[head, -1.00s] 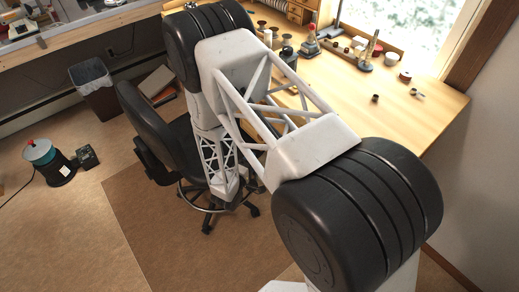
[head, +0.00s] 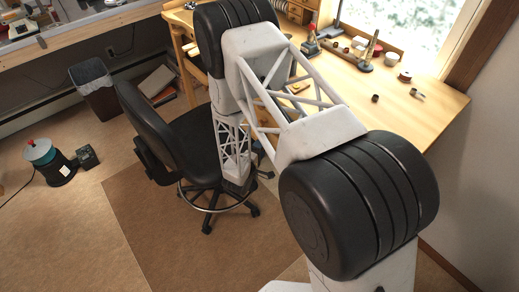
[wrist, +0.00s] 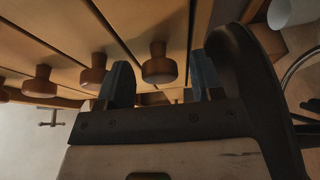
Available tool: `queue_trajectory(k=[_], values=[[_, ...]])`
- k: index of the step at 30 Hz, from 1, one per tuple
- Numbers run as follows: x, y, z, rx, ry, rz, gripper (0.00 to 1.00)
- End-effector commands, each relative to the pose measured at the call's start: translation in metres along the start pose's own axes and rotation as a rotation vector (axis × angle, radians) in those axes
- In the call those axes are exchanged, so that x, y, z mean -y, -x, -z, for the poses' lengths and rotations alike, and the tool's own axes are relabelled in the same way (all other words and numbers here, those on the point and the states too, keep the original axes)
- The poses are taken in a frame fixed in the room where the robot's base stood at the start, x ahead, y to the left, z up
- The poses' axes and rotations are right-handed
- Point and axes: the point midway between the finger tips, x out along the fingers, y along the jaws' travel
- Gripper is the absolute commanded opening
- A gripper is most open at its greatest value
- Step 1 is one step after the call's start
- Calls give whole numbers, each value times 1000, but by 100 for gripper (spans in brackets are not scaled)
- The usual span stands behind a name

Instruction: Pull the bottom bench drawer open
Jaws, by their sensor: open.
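In the wrist view several wooden drawer fronts stand side by side, turned on their side in the picture, each with a round knob. The rightmost knob (wrist: 159,66), towards the floor side, appears to belong to the bottom drawer (wrist: 150,20). Its front looks level with its neighbours. My gripper (wrist: 162,82) is open, its two dark fingers on either side of that knob in the picture. I cannot tell whether they touch it or how far the tips reach. In the head view my arm hides the gripper and the drawers.
Two more knobs (wrist: 93,70) and (wrist: 42,80) stick out left of the gripper. In the head view a black swivel chair (head: 150,125) stands close beside my arm. The workbench (head: 430,110) holds small tools.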

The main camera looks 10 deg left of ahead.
Motion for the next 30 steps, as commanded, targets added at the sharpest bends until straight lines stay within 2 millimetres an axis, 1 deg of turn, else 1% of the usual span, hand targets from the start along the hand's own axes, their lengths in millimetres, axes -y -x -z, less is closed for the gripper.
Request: queue_trajectory(k=[7, 8, 18, 19, 20, 26, 30], values=[[0, 0, 0, 0, 0, 0, 60], [0, 0, 0, 0, 0, 0, 59], [0, 0, 0, 0, 0, 0, 7], [0, 0, 0, 0, 0, 0, 2], [0, 0, 0, 0, 0, 0, 0], [0, 1, 1, 0, 0, 0, 0], [0, 6, 3, -1, 0, 0, 0]])
